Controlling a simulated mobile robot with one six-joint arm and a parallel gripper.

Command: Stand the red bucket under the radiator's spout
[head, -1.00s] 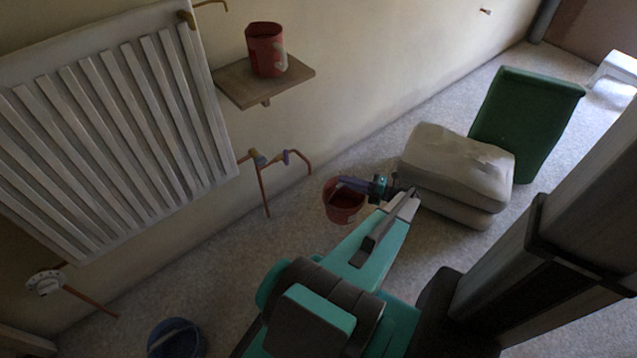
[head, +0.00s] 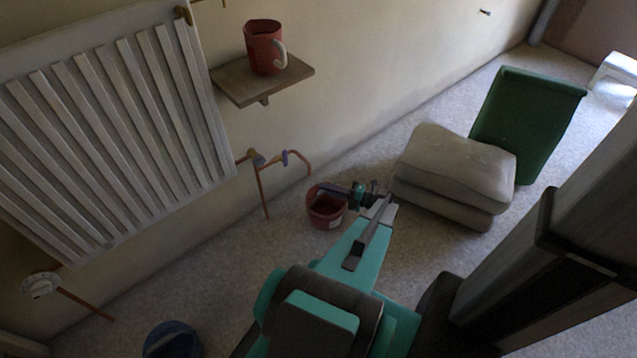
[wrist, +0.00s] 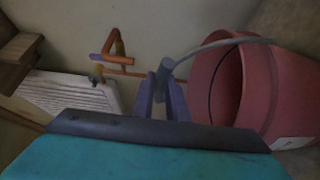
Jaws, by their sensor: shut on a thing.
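The red bucket (head: 326,211) hangs by its thin handle from my gripper (head: 349,190) in the head view. Its mouth faces up; I cannot tell whether its base touches the floor. In the wrist view the bucket (wrist: 275,90) is at the right, and its handle runs to the shut fingers of my gripper (wrist: 163,98). The radiator (head: 115,130) is on the wall at the left. Its copper spout (head: 298,157) bends down from a valve near the radiator's lower right corner. The bucket appears just below and right of the spout's end. The spout also shows in the wrist view (wrist: 112,48).
A shelf (head: 240,92) with a red mug (head: 264,46) is above the spout. Stacked pale sacks (head: 455,170) and a green tub (head: 525,120) stand right of the gripper. A blue bucket (head: 172,340) is at the lower left. Floor between is clear.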

